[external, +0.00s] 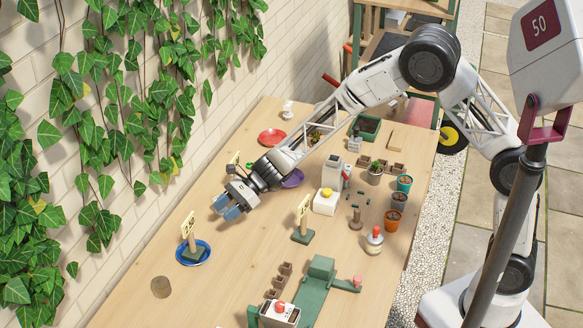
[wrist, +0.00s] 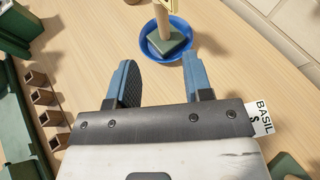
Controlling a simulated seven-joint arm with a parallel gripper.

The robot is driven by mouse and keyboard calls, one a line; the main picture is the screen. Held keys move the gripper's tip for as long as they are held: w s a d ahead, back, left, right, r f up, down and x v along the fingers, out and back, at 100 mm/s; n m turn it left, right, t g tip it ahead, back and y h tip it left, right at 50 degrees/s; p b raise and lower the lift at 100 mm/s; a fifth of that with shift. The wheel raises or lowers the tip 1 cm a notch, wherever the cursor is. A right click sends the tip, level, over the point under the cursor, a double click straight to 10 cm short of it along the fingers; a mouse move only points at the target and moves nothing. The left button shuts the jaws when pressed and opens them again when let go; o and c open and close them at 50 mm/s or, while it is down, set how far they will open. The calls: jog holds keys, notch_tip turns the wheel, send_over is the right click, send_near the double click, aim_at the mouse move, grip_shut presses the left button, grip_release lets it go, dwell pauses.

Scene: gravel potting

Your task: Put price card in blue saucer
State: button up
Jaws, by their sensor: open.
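A price card (external: 188,224) on a wooden post with a green base stands upright in the blue saucer (external: 207,252), at the left of the table. In the wrist view the post's green base (wrist: 171,44) sits inside the blue saucer (wrist: 148,51), just beyond my fingertips; the card is mostly cut off at the top. My gripper (external: 228,212) is open and empty above the table, apart from the saucer. It also shows in the wrist view (wrist: 158,68). Another price card (external: 303,209) stands on a green base right of my gripper.
A card reading BASIL (wrist: 263,118) is partly hidden beside my gripper. A purple saucer (external: 293,179) and a red saucer (external: 271,138) lie farther back. A white scale-like device (external: 326,201), pots (external: 393,220) and a green tool (external: 315,285) occupy the right and front.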

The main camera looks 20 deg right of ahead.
jog(key=s+d+r+n+h, duration=0.1)
jog(key=d+r+n+h, duration=0.3)
jog(key=d, duration=0.7)
jog(key=s+d+r+n+t+y, duration=0.1)
jog(key=d+r+n, duration=0.1)
jog(key=d+r, duration=0.7)
jog(key=s+d+r+n+h, duration=0.1)
jog(key=d+r+n+h, duration=0.15)
jog(key=d, duration=0.95)
jog(key=s+d+r+n+t+h, duration=0.1)
jog(key=s+d+n+h, duration=0.1)
jog(key=s+d, duration=0.5)
jog(key=s+d+r+n+t+h, duration=0.2)
jog(key=s+d, duration=0.4)
jog(key=d, duration=0.9)
jog(key=s+d+r+n+t+h, duration=0.1)
jog(key=s+d+n+h, duration=0.1)
jog(key=s+d+h, duration=0.2)
jog(key=s+d, duration=0.3)
jog(key=d, duration=0.5)
jog(key=shift+s+r, duration=0.3)
jog(key=shift+r, duration=0.1)
